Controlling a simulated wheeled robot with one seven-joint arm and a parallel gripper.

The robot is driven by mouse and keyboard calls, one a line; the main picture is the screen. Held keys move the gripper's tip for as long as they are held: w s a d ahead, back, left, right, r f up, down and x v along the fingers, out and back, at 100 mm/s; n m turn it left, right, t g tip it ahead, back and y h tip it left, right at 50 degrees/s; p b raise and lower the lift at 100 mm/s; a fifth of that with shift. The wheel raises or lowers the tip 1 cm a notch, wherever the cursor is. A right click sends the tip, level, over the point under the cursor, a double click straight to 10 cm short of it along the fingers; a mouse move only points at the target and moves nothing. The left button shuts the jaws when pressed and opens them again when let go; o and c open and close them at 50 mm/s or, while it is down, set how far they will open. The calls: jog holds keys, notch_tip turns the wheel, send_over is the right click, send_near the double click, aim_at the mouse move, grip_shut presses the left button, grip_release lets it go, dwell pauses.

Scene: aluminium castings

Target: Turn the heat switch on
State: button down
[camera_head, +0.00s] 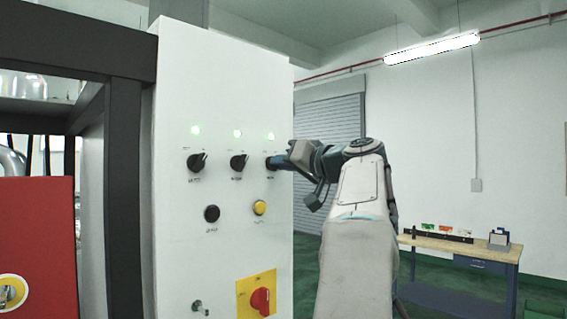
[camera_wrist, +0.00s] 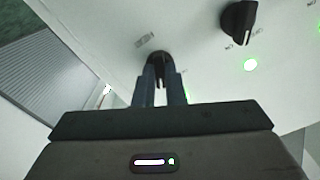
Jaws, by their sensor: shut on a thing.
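The white control panel (camera_head: 225,80) shows a row of three black rotary switches with a lit green lamp above each. My gripper (camera_head: 279,162) is at the rightmost switch, and its fingers largely hide that switch in the head view. In the wrist view my gripper (camera_wrist: 160,85) is shut on a black rotary switch (camera_wrist: 159,57), with one finger on each side. The middle switch (camera_head: 239,162) and left switch (camera_head: 197,162) are free, their pointers tilted up to the right. The labels are too small to read, so I cannot tell which is the heat switch.
Below the switches are a black button (camera_head: 212,213), a yellow button (camera_head: 260,208) and a red rotary switch (camera_head: 260,300) on a yellow plate. A red box (camera_head: 40,235) and a dark frame (camera_head: 125,190) stand left. A workbench (camera_head: 460,246) stands back right.

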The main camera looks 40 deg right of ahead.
dwell(0.4)
jog(key=c, duration=1.5)
grip_release()
jog(key=s+d+b, duration=0.1)
jog(key=s+b, duration=0.2)
jog(key=s, duration=1)
jog(key=shift+s, duration=0.4)
